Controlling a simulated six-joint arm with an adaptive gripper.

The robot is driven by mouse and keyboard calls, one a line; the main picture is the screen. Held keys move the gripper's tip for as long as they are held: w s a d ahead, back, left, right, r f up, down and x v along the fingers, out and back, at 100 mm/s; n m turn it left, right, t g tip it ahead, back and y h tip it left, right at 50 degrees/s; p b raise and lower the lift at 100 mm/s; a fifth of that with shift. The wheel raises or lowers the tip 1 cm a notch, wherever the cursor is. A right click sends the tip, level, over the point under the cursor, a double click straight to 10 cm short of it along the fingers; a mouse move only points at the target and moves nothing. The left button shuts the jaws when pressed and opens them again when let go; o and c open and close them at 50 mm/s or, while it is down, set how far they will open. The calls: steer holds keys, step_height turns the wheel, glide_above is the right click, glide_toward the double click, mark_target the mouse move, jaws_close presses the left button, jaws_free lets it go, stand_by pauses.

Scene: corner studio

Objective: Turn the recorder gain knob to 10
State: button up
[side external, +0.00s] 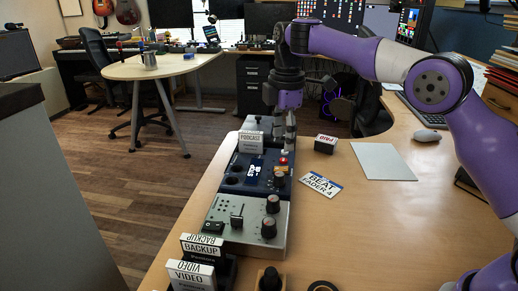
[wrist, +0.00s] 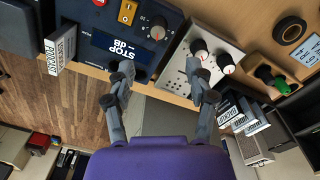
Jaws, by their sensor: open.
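The recorder (side external: 236,183) is a dark blue box with a lit display, a red button and a black knob. In the wrist view, the recorder (wrist: 85,42) shows a display reading "STOP" and "dB". Its black knob with a red centre (wrist: 157,32), seen as the knob (side external: 279,179) from the side, appears to be the gain knob. My gripper (side external: 284,147) points down above the recorder's far right part, near the red button (side external: 283,161). In the wrist view, my gripper (wrist: 160,68) has its fingers apart, with nothing between them.
A grey panel (side external: 222,210) with two black knobs adjoins the recorder. A PODCAST box (side external: 250,142) stands at its back; BACKUP (side external: 202,246) and VIDEO (side external: 190,274) boxes stand in front. A white card (side external: 321,186), small dark box (side external: 325,144) and pale pad (side external: 385,161) lie right.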

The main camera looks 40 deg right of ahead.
mark_target(280, 174)
steer(key=f, duration=1)
steer(key=shift+w+f, duration=0.25)
steer(key=shift+f, duration=0.05)
jaws_close()
